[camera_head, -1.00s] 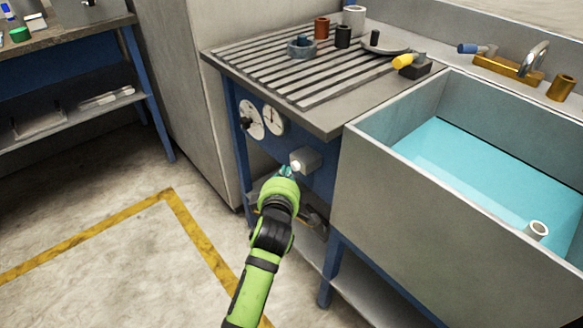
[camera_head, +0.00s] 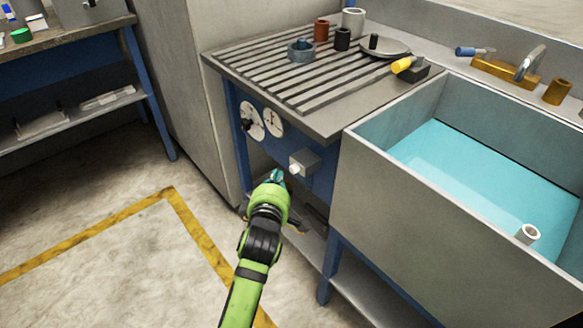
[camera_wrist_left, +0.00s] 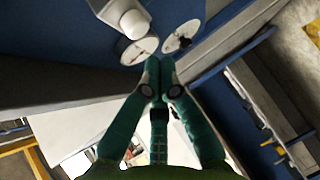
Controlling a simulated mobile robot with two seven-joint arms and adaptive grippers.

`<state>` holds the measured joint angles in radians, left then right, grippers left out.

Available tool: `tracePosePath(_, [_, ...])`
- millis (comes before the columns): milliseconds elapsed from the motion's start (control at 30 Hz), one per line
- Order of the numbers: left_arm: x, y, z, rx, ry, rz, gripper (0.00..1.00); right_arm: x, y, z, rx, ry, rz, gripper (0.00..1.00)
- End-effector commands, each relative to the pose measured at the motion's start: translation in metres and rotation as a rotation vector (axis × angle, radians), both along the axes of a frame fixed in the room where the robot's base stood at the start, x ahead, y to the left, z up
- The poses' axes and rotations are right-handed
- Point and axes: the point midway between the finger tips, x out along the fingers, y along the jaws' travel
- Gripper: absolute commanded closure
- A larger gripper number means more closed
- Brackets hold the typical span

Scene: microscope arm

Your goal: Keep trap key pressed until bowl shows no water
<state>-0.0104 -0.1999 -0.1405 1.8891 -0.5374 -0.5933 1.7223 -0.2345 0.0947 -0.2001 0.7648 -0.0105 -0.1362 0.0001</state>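A white push button, which I take for the trap key (camera_head: 295,169), sticks out of a grey box on the blue front panel. It also shows in the left wrist view (camera_wrist_left: 134,24). My left gripper (camera_head: 277,176) is just below and left of the button, apart from it. In the left wrist view its two green fingers (camera_wrist_left: 160,68) meet at the tips, with nothing visible between them. The bowl, a grey sink (camera_head: 385,185), holds bright blue water (camera_head: 500,170). A pale upright tube (camera_head: 528,233) stands in it. My right gripper is out of view.
Two white dials (camera_head: 273,122) sit left of the button. The ribbed drainboard (camera_head: 290,75) above carries several small pots, a round disc (camera_head: 388,48) and a yellow-handled lever (camera_head: 404,65). A lower shelf (camera_head: 370,290) lies under the sink. Open floor is left.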

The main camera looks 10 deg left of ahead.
Motion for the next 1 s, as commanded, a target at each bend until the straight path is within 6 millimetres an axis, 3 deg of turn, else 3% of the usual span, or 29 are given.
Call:
tracePosePath(33, [-0.009,-0.008,-0.002,-0.026,0.014,-0.007,1.0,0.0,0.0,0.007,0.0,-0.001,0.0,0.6])
tracePosePath(300, [-0.028,0.008,-0.002,-0.028,0.014,-0.005,1.0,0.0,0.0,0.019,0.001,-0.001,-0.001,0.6])
tracePosePath(867, [-0.031,0.014,-0.003,-0.021,0.01,-0.001,1.0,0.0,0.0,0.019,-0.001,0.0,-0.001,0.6])
tracePosePath(1000, [-0.033,0.009,-0.022,0.029,0.059,-0.036,1.0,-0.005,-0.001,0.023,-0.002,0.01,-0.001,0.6])
